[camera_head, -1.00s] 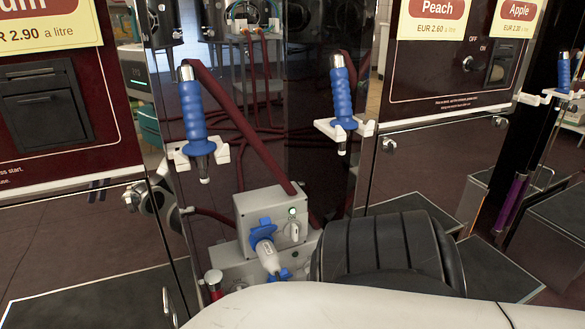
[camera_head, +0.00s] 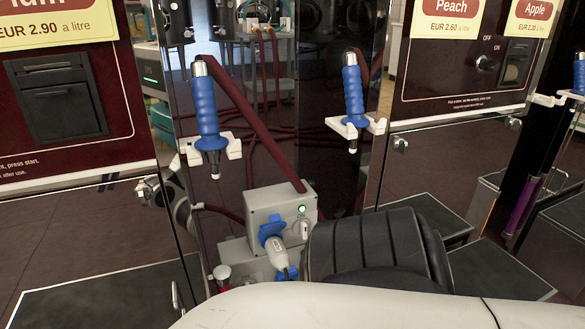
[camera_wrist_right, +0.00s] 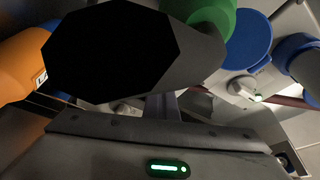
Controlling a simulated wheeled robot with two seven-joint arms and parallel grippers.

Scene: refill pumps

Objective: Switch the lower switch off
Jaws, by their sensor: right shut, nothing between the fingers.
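A grey control box (camera_head: 264,205) stands low at the centre of the head view. It has a lit green lamp (camera_head: 302,209), a pale rotary switch (camera_head: 304,229) and a blue socket with a plug (camera_head: 274,241). A lower grey box (camera_head: 238,262) sits beneath it, mostly hidden by my arm; its switch does not show. My right gripper (camera_wrist_right: 163,106) is shut and empty in the dim right wrist view. A pale knob (camera_wrist_right: 240,88) and a blue round part (camera_wrist_right: 248,42) lie right of it; I cannot tell which box they belong to. My left gripper is out of view.
Two blue-handled nozzles, left (camera_head: 204,105) and right (camera_head: 353,95), hang in white holders above the boxes. A dark red hose (camera_head: 250,125) slants down to the upper box. Machine panels stand on both sides. My arm fills the lower centre.

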